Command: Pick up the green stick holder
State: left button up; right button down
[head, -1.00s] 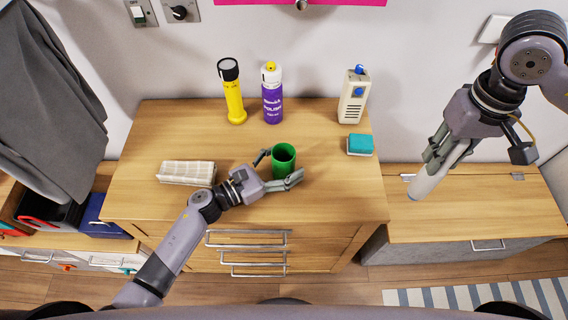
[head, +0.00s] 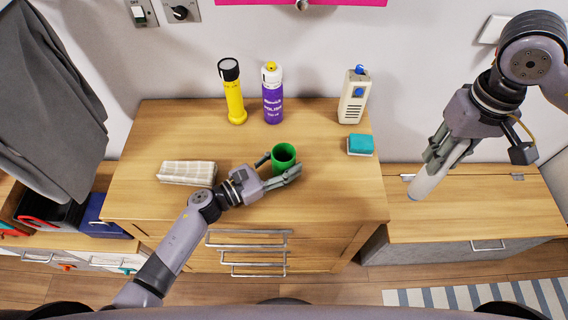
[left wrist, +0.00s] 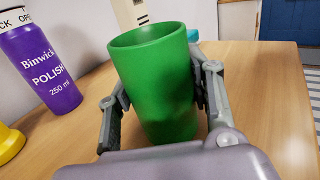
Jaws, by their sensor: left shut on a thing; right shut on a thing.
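The green stick holder (head: 284,154) is an open-topped green cup standing on the wooden dresser top. My left gripper (head: 278,168) is shut on it, with one finger on each side. In the left wrist view the green stick holder (left wrist: 157,82) stands between the two fingers of my left gripper (left wrist: 160,95), its lower front partly hidden by the gripper body. My right gripper (head: 437,160) is over the lower cabinet at the right, shut on a pale grey cylinder (head: 424,184).
Behind the holder stand a yellow torch (head: 233,95), a purple polish can (head: 272,95) and a cream device (head: 353,98). A teal-topped sponge (head: 360,145) lies to the right. A folded cloth (head: 187,172) lies left of my left gripper. The dresser's front right corner is clear.

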aim_at(422, 184)
pick_arm(q)
notch_tip(422, 184, up, 10)
jog(key=shift+r, duration=0.1)
jog(key=shift+c, duration=0.2)
dwell(0.3)
jog(key=shift+f, duration=0.2)
pick_arm(e)
jog(key=shift+f, duration=0.15)
